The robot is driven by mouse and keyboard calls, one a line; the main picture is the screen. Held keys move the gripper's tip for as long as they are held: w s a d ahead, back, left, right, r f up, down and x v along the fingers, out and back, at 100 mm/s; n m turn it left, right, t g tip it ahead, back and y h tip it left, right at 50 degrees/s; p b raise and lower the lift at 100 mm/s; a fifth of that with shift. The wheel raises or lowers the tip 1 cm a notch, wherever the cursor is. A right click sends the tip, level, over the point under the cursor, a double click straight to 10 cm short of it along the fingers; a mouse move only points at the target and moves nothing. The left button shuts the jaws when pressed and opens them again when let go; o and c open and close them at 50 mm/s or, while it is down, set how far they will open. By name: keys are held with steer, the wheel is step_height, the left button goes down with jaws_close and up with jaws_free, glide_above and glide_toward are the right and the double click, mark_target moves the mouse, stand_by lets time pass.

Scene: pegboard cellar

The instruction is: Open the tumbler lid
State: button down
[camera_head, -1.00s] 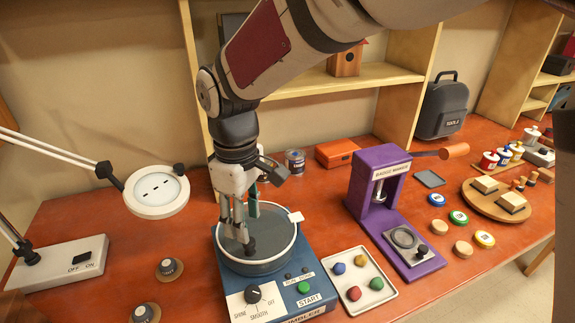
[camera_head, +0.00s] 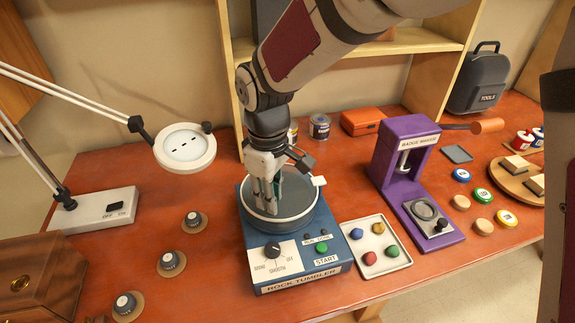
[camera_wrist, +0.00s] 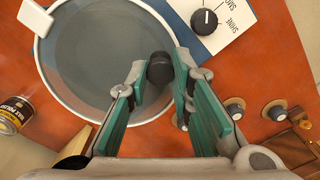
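The rock tumbler (camera_head: 292,252) is a blue box with a round drum on top. Its round grey lid (camera_head: 300,222) looks flat and closed on the drum, and it fills the upper left of the wrist view (camera_wrist: 95,60). A black lid knob (camera_wrist: 160,68) stands near the lid's edge. A white tab (camera_head: 318,181) sticks out at the rim. My gripper (camera_wrist: 160,80) points down over the lid with its green-padded fingers on either side of the knob. Whether both fingers touch it is unclear. In the head view my gripper (camera_head: 268,208) hides the knob.
A tray of coloured stones (camera_head: 375,247) and the purple badge maker (camera_head: 408,170) stand to the right. The magnifier lamp (camera_head: 185,147) and several dark knobs (camera_head: 170,260) are to the left. A paint can (camera_head: 319,127) stands behind.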

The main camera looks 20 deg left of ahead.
steer(key=shift+a, duration=0.1)
steer(key=shift+w+a+m, duration=0.45)
steer(key=shift+a+m, duration=0.15)
steer(key=shift+m, duration=0.1)
steer(key=w+a+m, duration=0.1)
steer(key=w+m, duration=0.1)
steer(key=w+a+m, duration=0.2)
steer(key=shift+a, duration=0.15)
steer(key=w+m, duration=0.1)
steer(key=w+a+m+b, duration=0.1)
steer(key=w+m, duration=0.2)
steer(key=w, duration=0.1)
steer(key=shift+w+a+m+b, duration=0.25)
steer(key=shift+a+m+b, duration=0.05)
steer(key=w+d+m+b, duration=0.1)
steer(key=w+d+m, duration=0.1)
steer(key=w+m, duration=0.4)
steer(key=w+d+m+b, duration=0.2)
steer(key=w+d+m, duration=0.1)
steer(key=w+m, duration=0.2)
steer(key=shift+w+d+m, duration=0.35)
steer(key=shift+w+m, duration=0.05)
steer(key=shift+w, duration=0.45)
steer(key=shift+r, duration=0.1)
